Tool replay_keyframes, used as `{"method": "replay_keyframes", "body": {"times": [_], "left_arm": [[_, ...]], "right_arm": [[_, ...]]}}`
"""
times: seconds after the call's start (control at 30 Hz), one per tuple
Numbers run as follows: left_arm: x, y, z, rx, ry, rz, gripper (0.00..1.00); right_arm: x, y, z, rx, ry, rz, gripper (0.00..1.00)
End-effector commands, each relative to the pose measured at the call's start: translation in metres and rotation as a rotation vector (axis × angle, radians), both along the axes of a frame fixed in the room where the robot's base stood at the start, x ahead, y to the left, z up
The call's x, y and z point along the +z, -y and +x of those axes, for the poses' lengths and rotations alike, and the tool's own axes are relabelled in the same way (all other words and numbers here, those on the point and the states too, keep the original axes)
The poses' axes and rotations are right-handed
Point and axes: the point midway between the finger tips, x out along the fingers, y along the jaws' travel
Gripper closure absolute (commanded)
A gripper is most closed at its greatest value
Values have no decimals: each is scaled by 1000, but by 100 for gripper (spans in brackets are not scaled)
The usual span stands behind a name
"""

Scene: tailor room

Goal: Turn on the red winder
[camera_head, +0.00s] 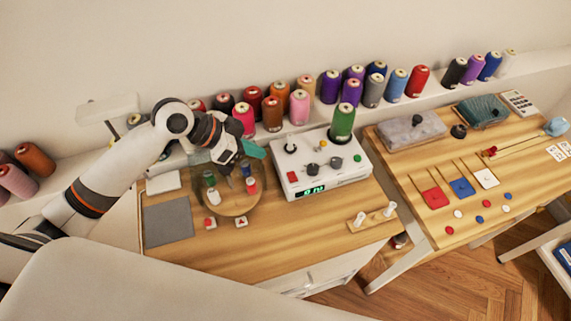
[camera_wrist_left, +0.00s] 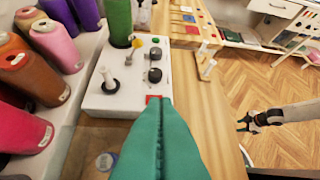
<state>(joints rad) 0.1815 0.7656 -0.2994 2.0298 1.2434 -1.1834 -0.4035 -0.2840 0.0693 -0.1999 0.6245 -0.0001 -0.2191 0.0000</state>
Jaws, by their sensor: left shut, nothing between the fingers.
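A white winder box (camera_head: 318,185) stands on the left wooden table. It has a red square button (camera_head: 292,177) at its front left corner, a green digital display (camera_head: 314,190), black knobs, a yellow knob and a green button (camera_head: 357,158). A green thread cone (camera_head: 342,122) stands at its back. My left gripper (camera_head: 254,149) is shut and empty, left of the box. In the left wrist view its teal fingers (camera_wrist_left: 160,140) point toward the red button (camera_wrist_left: 153,99), which shows just beyond their tips. My right gripper (camera_wrist_left: 243,123) shows small and far off at the right.
A round wooden tray (camera_head: 232,208) with small spools lies below my left gripper. Two small boxes, one with a red button (camera_head: 210,222) and one with a red triangle (camera_head: 241,221), sit in front. Thread cones line the back shelf. A peg stand (camera_head: 372,217) is at front right.

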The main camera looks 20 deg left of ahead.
Motion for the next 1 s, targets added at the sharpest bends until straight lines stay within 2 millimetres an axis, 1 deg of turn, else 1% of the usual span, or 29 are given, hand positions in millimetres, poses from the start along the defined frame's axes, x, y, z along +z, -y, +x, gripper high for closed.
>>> {"method": "replay_keyframes", "body": {"times": [0.13,0.23,0.37,0.47,0.6,0.9,1.0], "left_arm": [[0,0,0,-1,0,-1,100],[0,0,0,1,-1,0,100],[-3,2,1,2,-1,-1,100],[-9,10,5,1,-1,-4,100],[-26,27,13,2,-3,-5,100],[-71,67,33,2,-4,-3,100],[-88,65,30,3,-5,-1,100]], "right_arm": [[-1,7,-18,2,-25,-9,58],[-1,11,-26,4,-38,-15,58],[0,13,-25,4,-36,-17,58],[4,12,-20,5,-29,-16,58],[11,12,-14,5,-19,-15,58],[25,10,-13,4,-19,-14,58],[30,9,-13,3,-18,-10,58]]}}
